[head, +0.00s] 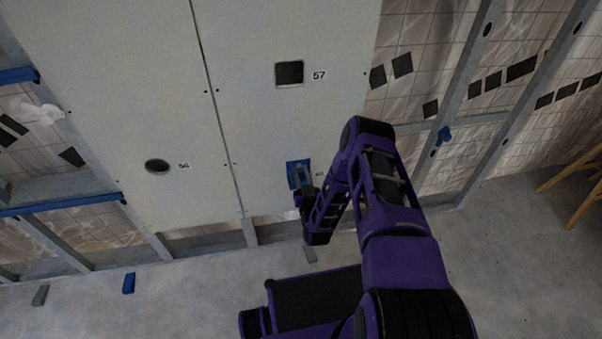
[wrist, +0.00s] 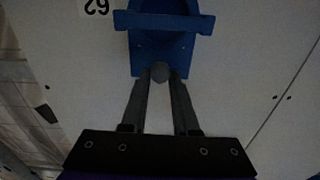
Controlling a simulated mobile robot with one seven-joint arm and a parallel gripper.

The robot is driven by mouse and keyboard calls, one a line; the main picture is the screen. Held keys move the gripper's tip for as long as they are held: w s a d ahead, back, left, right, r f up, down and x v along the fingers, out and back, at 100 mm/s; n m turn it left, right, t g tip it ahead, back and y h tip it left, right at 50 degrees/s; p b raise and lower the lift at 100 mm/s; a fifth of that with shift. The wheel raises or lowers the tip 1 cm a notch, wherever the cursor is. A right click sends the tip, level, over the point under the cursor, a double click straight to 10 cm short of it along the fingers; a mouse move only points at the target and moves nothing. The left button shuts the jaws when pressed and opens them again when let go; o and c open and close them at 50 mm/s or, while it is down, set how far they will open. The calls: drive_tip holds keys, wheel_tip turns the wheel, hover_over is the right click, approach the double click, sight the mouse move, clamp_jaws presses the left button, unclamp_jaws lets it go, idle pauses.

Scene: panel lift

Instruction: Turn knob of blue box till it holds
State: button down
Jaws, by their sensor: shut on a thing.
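The blue box (head: 292,166) sits on the lower part of the right-hand white panel, partly hidden by my arm. In the wrist view the blue box (wrist: 163,50) is at the top centre, with a blue crossbar over it. A round grey knob (wrist: 160,72) shows at its lower edge. My gripper (wrist: 160,80) has its two dark fingers on either side of the knob, shut on it. In the head view my gripper (head: 302,186) reaches up to the box from the right; its fingertips are hard to make out there.
The white panels carry a square opening (head: 289,73) by a label 57 and a round hole (head: 157,166) by a label 56. A blue block (head: 128,283) lies on the floor at the left. Grey studs (head: 455,90) stand at the right. Wooden legs (head: 585,205) are at far right.

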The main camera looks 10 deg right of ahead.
drive_tip(key=m, duration=0.4)
drive_tip(key=shift+d+m, duration=0.15)
drive_tip(key=shift+m, duration=0.15)
drive_tip(key=m, duration=0.9)
drive_tip(key=shift+d+f, duration=0.1)
drive_tip(key=shift+m, duration=1.9)
drive_tip(key=c, duration=0.6)
unclamp_jaws()
drive_tip(key=shift+f, duration=0.1)
drive_tip(key=shift+c, duration=0.2)
